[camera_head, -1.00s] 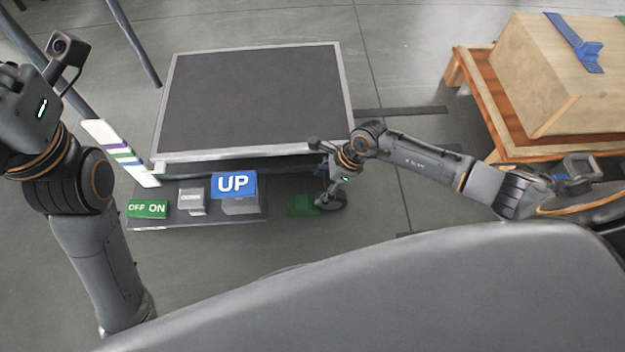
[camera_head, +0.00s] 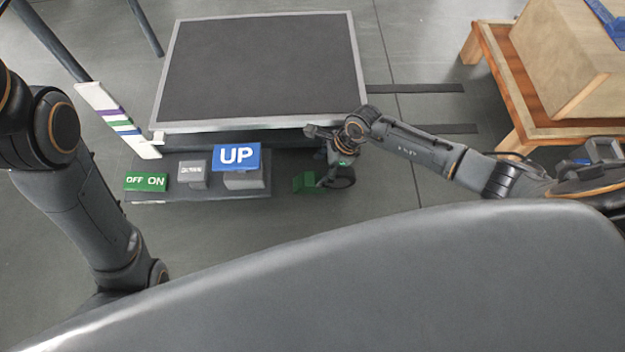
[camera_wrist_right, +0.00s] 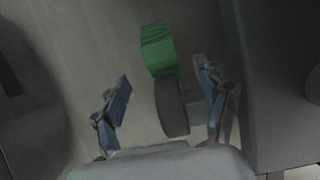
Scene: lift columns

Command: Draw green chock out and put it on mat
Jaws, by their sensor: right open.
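The green chock (camera_head: 305,182) lies on the floor against the left side of a dark wheel (camera_head: 342,178), below the lift's near right corner. In the right wrist view the chock (camera_wrist_right: 158,50) touches the far end of the wheel (camera_wrist_right: 171,106). My right gripper (camera_wrist_right: 165,82) is open and empty; the wheel lies between its fingers, and the chock is just beyond the fingertips. In the head view the right gripper (camera_head: 330,180) is at the wheel, partly hidden by its own wrist. My left arm shows at the left, but its gripper is out of view. I see no mat that I can identify.
The lift platform (camera_head: 262,70) stands behind the chock. A pedal base (camera_head: 200,195) with a green OFF ON pedal (camera_head: 146,182), a grey pedal (camera_head: 192,173) and a blue UP pedal (camera_head: 236,157) is left of it. A wooden table (camera_head: 490,75) with a box (camera_head: 560,60) is at the right.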

